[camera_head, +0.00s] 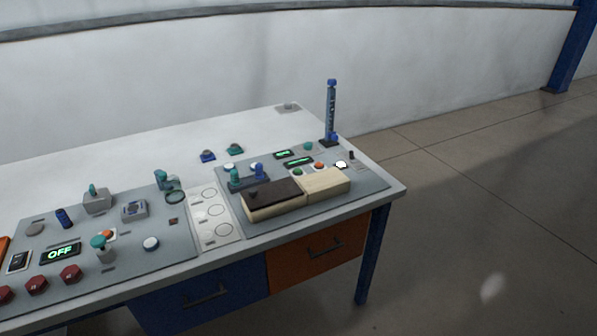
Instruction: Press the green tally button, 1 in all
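A small green button (298,171) sits on the right-hand grey panel (370,182), just behind a light wooden block (325,184). Its lower edge is close to the block in the picture. A lit green display (299,161) lies just behind the button; its digits are too small to read. A teal round button (308,146) is farther back on the same panel. I cannot read any label that tells which one is the tally button. My gripper is not in view.
An orange button (319,165) and a lit white button (340,164) are right of the green one. A dark-topped block (272,197) and teal and blue knobs (257,168) stand left. A tall blue post (331,110) rises behind. The left panel (190,243) holds several controls.

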